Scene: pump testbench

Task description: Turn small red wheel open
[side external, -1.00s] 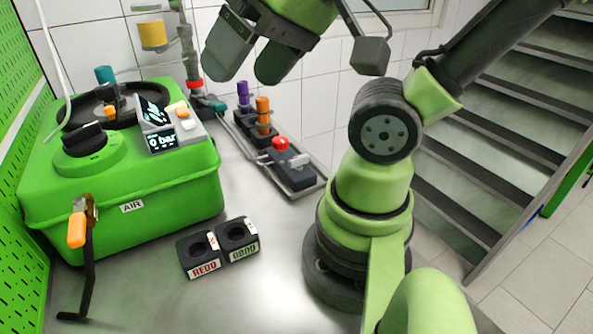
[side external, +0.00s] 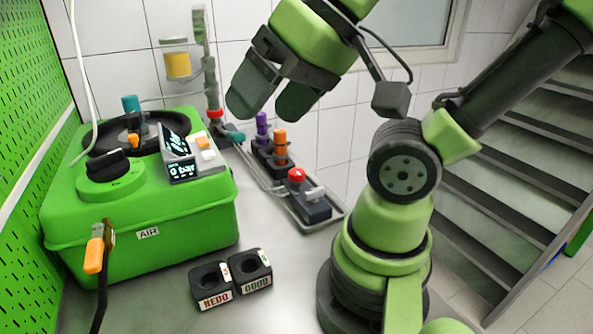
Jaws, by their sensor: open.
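A small red wheel (side external: 215,113) sits low on the grey vertical pipe behind the green case. It is small in this view, and I cannot tell how far it is turned. My gripper (side external: 272,98) is open and empty, with its two dark, rounded fingers pointing down. In the picture it appears to the right of the red wheel and above the purple and orange parts, with no visible contact.
A green case (side external: 150,243) with a 0 bar display (side external: 183,170) stands at left. A red knob (side external: 296,174) tops a small dark unit on a metal tray. Two black holders (side external: 231,279) stand in front.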

